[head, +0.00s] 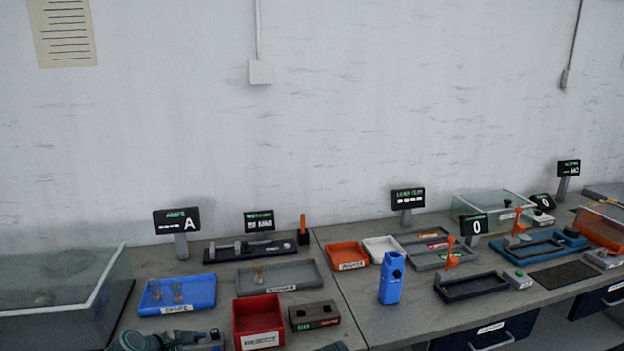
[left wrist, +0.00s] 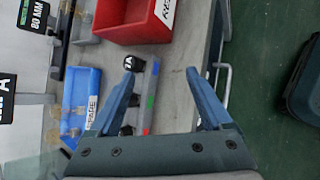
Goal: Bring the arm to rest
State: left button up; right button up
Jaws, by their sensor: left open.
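My left gripper (left wrist: 161,66) is open, with its two blue-grey fingers spread wide in the left wrist view. No object is held between the fingers. A grey bar with coloured marks and black knobs (left wrist: 149,98) lies on the bench beyond them, partly behind the left finger. In the head view, part of my left arm (head: 135,341) shows at the bottom edge, low over the front of the bench; the fingertips are hard to make out there. My right gripper is not in view.
Near the left arm are the blue SPARE tray (head: 205,306), red REJECT bin (head: 258,301), grey tray (head: 302,287) and a glass-sided box (head: 115,280). A blue upright device (head: 391,278) stands mid-bench. Fixtures crowd the right. The wrist view shows green floor (left wrist: 265,40) beyond the bench edge.

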pick_arm(q)
jog(key=s+d+m+g+y+p, duration=0.3)
jog(key=s+d+m, duration=0.4)
jog(key=d+m, duration=0.3)
jog(key=s+d+m+g+y+p, duration=0.3)
jog(key=s+d+m+g, duration=0.2)
jog(key=s+d+m, duration=0.3)
jog(key=d+m, duration=0.3)
jog(key=m, duration=0.4)
jog(key=shift+d+m, duration=0.3)
